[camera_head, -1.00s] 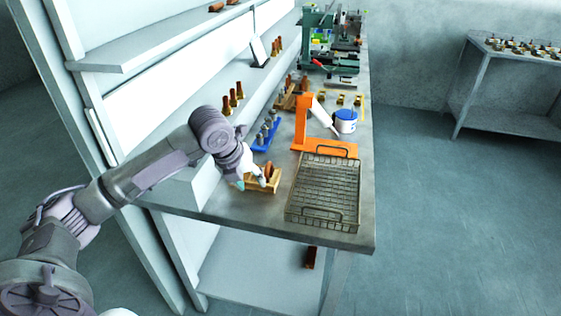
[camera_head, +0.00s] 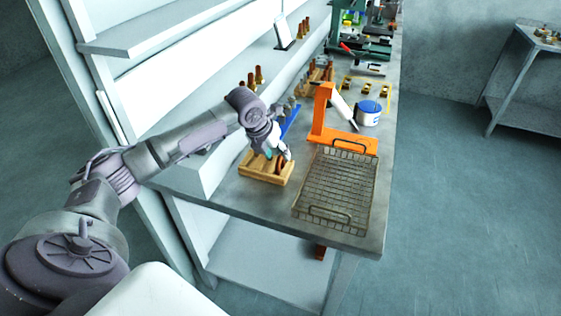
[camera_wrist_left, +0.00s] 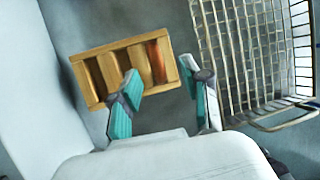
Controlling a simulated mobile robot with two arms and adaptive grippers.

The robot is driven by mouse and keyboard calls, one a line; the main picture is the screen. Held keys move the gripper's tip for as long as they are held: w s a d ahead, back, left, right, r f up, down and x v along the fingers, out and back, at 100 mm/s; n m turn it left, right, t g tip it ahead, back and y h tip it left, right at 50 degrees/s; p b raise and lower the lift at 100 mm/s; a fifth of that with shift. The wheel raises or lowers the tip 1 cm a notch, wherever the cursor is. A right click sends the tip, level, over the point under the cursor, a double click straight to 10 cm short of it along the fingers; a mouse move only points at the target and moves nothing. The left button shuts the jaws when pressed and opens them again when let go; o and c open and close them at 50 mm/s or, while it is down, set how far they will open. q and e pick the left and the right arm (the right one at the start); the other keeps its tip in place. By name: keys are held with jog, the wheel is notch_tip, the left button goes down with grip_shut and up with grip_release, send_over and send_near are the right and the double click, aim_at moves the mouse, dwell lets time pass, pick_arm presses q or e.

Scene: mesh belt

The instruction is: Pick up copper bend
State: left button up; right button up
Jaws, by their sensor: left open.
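The copper bend (camera_wrist_left: 157,61) shows as a reddish-brown piece in the right-hand slot of a wooden rack (camera_wrist_left: 98,52). In the head view the copper bend (camera_head: 280,166) is at the right part of the wooden rack (camera_head: 258,176), partly hidden by my gripper. My left gripper (camera_head: 279,156) is over the rack. In the left wrist view my left gripper (camera_wrist_left: 166,88) is open, with teal-padded fingers apart and nothing between them. Its fingertips lie near the rack's lower right edge. The other rack slots look dark and empty. My right gripper is not in view.
A wire mesh basket (camera_head: 334,190) stands right of the rack on the bench (camera_head: 226,196). Behind it are an orange stand (camera_head: 320,112) and a blue-and-white tub (camera_head: 369,114). Shelving rises on the left; copper fittings (camera_head: 250,78) stand on a shelf.

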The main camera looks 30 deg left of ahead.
aim_at(278, 158)
pick_arm(q)
jog(key=p+x, duration=0.1)
jog(key=x, duration=0.1)
jog(key=shift+a+f, duration=0.1)
jog(key=shift+f, duration=0.25)
jog(key=shift+w+f, duration=0.4)
jog(key=shift+f, duration=0.25)
jog(key=c, duration=0.7)
grip_shut()
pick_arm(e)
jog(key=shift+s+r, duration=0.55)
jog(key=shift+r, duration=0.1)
